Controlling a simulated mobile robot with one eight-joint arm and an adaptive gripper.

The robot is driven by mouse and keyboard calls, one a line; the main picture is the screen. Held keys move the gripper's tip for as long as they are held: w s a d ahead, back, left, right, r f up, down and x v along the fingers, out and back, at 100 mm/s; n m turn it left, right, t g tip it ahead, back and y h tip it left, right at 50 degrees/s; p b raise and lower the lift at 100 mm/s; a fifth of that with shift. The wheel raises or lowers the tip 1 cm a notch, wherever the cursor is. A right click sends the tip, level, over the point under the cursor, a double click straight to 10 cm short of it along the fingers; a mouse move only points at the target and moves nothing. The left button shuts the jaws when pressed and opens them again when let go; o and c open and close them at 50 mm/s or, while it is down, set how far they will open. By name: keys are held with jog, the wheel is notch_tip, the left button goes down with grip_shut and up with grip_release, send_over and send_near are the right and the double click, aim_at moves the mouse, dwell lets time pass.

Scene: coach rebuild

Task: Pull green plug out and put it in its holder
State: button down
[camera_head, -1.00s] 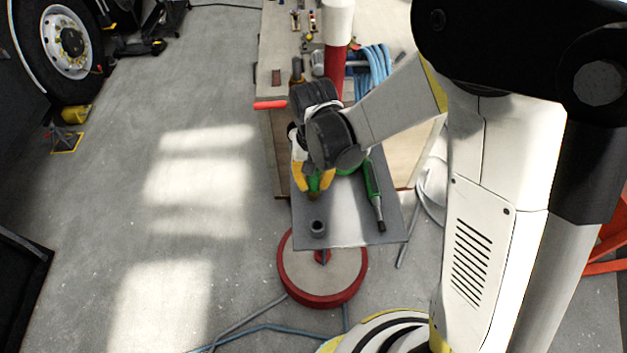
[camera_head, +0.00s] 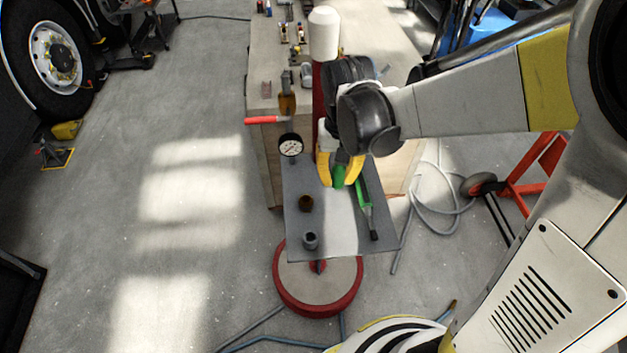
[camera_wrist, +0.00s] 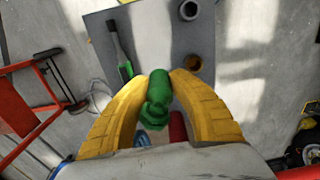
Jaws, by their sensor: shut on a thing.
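My gripper (camera_head: 340,169) has yellow fingers and is shut on the green plug (camera_head: 339,178). In the wrist view the green plug (camera_wrist: 157,92) sits between the two fingertips (camera_wrist: 167,80), with its wider ribbed part toward the palm. The gripper is over the right part of the grey plate (camera_head: 336,235), apart from both round sockets. A brown-rimmed socket (camera_head: 306,203) stands open and empty on the plate. A dark grey cup (camera_head: 310,240) stands nearer the front edge. Both also show in the wrist view, the brown one (camera_wrist: 191,63) nearer the fingers than the grey one (camera_wrist: 188,10).
A green-handled tool (camera_head: 364,197) lies on the plate just right of my gripper. A pressure gauge (camera_head: 291,146) and a red handle (camera_head: 265,121) are at the left edge. A red post with white top (camera_head: 323,35) stands behind.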

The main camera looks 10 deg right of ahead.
jog(key=s+d+r+p, duration=0.1)
jog(key=d+r+p, duration=0.3)
jog(key=r, duration=0.3)
jog(key=shift+r, duration=0.25)
jog(key=shift+s, duration=0.1)
